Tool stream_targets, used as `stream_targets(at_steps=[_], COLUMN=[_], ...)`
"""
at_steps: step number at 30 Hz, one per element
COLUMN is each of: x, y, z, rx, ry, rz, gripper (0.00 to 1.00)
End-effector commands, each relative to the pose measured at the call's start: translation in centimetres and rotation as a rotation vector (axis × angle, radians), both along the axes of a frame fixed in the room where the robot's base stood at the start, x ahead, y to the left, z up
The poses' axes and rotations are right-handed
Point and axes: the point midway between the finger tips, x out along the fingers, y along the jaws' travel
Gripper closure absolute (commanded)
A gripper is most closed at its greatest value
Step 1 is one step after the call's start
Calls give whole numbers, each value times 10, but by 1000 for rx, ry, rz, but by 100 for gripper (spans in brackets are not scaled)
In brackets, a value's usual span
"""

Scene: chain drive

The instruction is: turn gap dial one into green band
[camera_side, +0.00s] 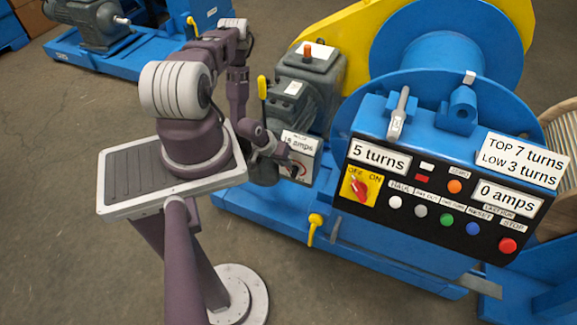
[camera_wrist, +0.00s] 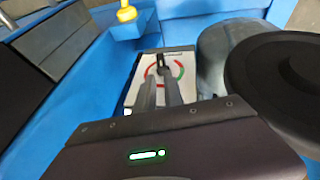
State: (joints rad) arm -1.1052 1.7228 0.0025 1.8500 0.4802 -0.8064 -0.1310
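The gap dial (camera_wrist: 180,76) shows in the wrist view as a white plate with a red and green arc and a small dark knob (camera_wrist: 161,61). My gripper (camera_wrist: 159,76) reaches over the plate, its two fingers a little apart with white plate showing between them. Their tips are close to the knob, one on each side; I cannot tell whether they touch it. In the side view my gripper (camera_side: 284,158) is at the white dial plate (camera_side: 304,166), under a label that seems to read 15 amps. The gripper partly hides the dial, and the pointer's band is unclear.
A control panel (camera_side: 430,212) with a red switch, buttons and "5 turns" and "0 amps" displays stands to the right. A grey motor (camera_side: 303,85) is behind the dial. A dark round part (camera_wrist: 285,80) is close on the right in the wrist view. A yellow handle (camera_side: 315,226) stands below.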

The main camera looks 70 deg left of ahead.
Motion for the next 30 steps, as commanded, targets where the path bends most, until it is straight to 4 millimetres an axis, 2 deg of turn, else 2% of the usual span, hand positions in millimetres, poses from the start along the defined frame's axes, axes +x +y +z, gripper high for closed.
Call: stream_targets(at_steps=[6, 7, 11, 15, 17, 18, 20, 24, 27, 30], x=[1, 3, 13, 23, 29, 33, 40, 57, 69, 77], y=[2, 5, 32, 52, 54, 54, 48, 16, -11, -34], z=[101, 102, 88, 85, 86, 87, 89, 94, 97, 94], rx=[7, 0, -37, -81, -106, -127, -164, -270, -337, -377], ry=[-4, 8, 59, 48, 18, -13, -72, -245, -360, -442], rz=[-1, 49, 459, 982, 1241, 1427, 1716, 2374, 2745, 3004], gripper=[100, 100, 100, 100, 100, 100, 100, 100, 100, 100])
